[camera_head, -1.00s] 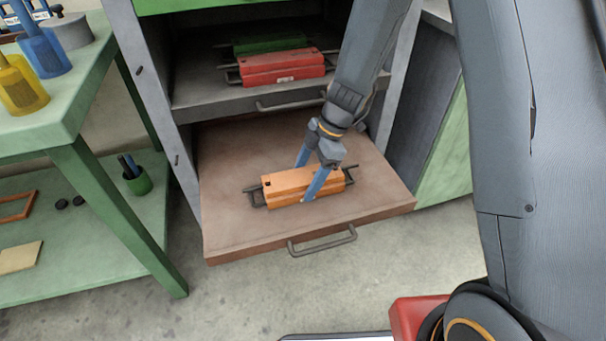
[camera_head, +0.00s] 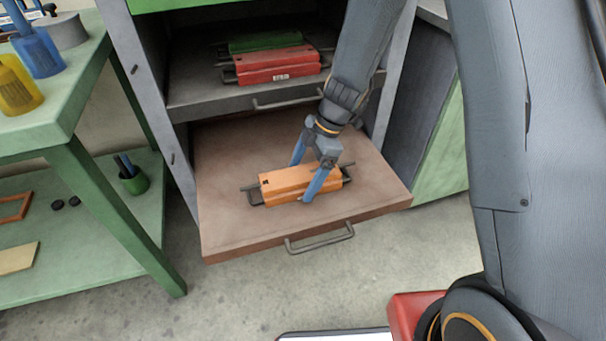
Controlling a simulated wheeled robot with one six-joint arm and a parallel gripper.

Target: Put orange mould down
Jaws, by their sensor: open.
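The orange mould (camera_head: 285,182) is a block with dark handles at both ends. It rests on the pulled-out brown drawer shelf (camera_head: 235,225) of the grey cabinet, near the middle. My gripper (camera_head: 302,180) is open, with its blue fingers on either side of the mould, one in front of it and one behind. The far fingertip is hidden behind the mould. I cannot tell whether the fingers touch it.
A red mould (camera_head: 277,65) and a green mould (camera_head: 265,42) lie on the shelf above. A green workbench (camera_head: 75,130) with blue and yellow bottles stands at the left. The drawer is clear around the orange mould.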

